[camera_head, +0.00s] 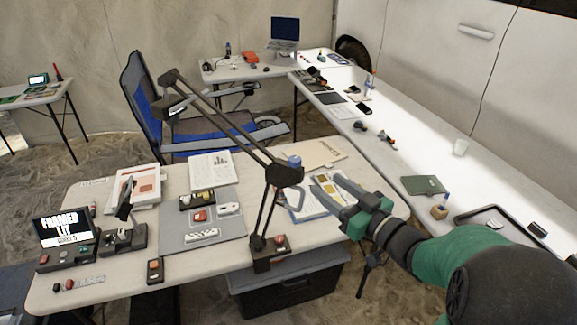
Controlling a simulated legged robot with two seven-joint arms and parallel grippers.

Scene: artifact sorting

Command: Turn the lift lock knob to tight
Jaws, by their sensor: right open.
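A dark jointed stand arm (225,122) rises from a base (270,254) on the near table. Its dark head (283,176) carries a small blue cap (294,161), which may be the lift lock knob; I cannot tell for sure, nor read its setting. My right gripper (329,190) comes in from the lower right, with green and grey fingers apart and nothing visible between them. It is just right of and slightly below the dark head in the picture, over papers; contact with the head is not apparent. My left gripper is out of view.
The near table (110,287) holds a small screen (66,228), a grey mat (172,236) with small devices, and papers (212,171). A blue chair (150,100) stands behind. A long white table (405,160) runs along the right. A dark bin (290,291) sits below.

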